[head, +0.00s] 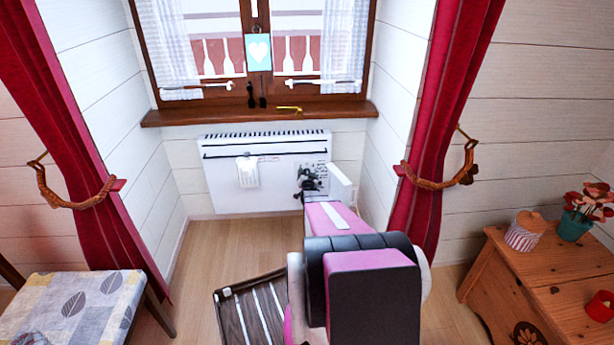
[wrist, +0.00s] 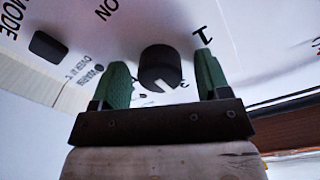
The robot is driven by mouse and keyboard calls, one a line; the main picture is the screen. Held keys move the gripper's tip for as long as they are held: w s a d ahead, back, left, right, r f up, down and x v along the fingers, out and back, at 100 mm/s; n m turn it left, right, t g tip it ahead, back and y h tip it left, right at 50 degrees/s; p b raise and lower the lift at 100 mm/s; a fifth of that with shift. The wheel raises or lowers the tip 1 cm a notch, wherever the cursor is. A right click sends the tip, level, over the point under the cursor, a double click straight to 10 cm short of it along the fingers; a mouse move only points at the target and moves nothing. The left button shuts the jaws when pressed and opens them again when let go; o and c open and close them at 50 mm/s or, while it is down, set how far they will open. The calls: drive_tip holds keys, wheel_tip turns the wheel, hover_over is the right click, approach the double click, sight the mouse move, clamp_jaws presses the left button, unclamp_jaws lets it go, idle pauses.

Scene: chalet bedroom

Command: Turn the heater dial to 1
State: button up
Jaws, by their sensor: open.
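The white heater (head: 225,180) is on the wall under the window. In the wrist view its panel (wrist: 215,22) fills the upper part, with a dark round dial (wrist: 160,70) that has a white pointer mark. A large printed "1" (wrist: 203,34) is to the upper right of the dial. My gripper (wrist: 163,75) has its two green fingers apart, one on each side of the dial. I cannot tell whether either finger touches it. In the head view my gripper (head: 308,182) is at the heater's right part, small and dark.
A dark square button (wrist: 48,46) is left of the dial. A white cloth or tag (head: 247,172) hangs on the heater. Red curtains (head: 440,130) flank the alcove. A slatted wooden item (head: 252,310), a cushioned chair (head: 70,305) and a wooden chest (head: 540,280) stand nearer. Floor before the heater's left is clear.

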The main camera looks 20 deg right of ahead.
drive_tip(key=c, duration=0.9)
drive_tip(key=shift+n, duration=0.4)
drive_tip(key=n, duration=1.7)
drive_tip(key=shift+s+f+y, duration=0.1)
drive_tip(key=shift+y, duration=0.2)
drive_tip(key=shift+n, duration=0.4)
drive_tip(key=o, duration=0.9)
